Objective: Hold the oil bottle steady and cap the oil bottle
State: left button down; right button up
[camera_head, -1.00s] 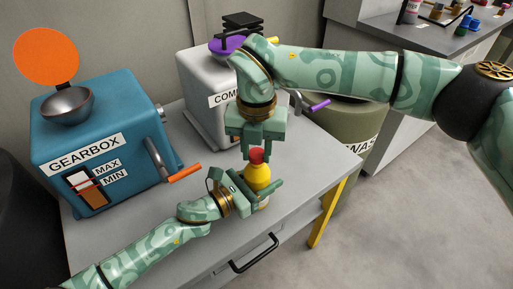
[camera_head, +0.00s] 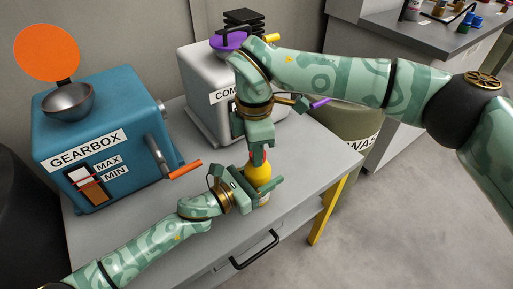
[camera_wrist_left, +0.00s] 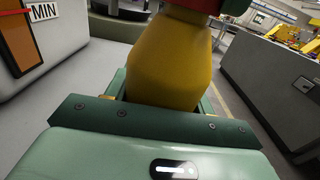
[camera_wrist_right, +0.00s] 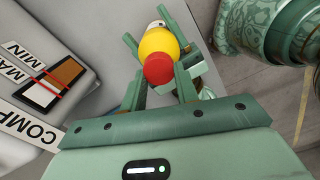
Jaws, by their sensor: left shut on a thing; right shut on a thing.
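The oil bottle (camera_head: 258,174) is yellow and stands upright at the front of the grey table. It fills the middle of the left wrist view (camera_wrist_left: 165,65). My left gripper (camera_head: 260,189) is shut around the bottle from the side. A red cap (camera_wrist_right: 158,68) is at the bottle's top, between the fingers of my right gripper (camera_head: 258,156). The right gripper points down from above and is shut on the cap. The fingers hide most of the cap in the head view. I cannot see how far the cap sits down on the neck.
A blue gearbox (camera_head: 105,135) with an orange-handled crank (camera_head: 185,171) stands on the left of the table. A white machine (camera_head: 200,85) stands behind my right gripper. An olive drum (camera_head: 345,130) is beyond the table's right edge. The table's front right is clear.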

jog(key=m, duration=0.6)
jog(key=shift+w+m, duration=0.15)
jog(key=shift+m, duration=0.25)
jog(key=m, duration=0.5)
jog(key=shift+w, duration=0.1)
jog(key=shift+w+m, duration=0.1)
jog(key=shift+m, duration=0.9)
jog(key=o, duration=0.9)
jog(key=shift+d, duration=0.1)
jog(key=shift+o, duration=0.2)
jog(key=shift+r, duration=0.1)
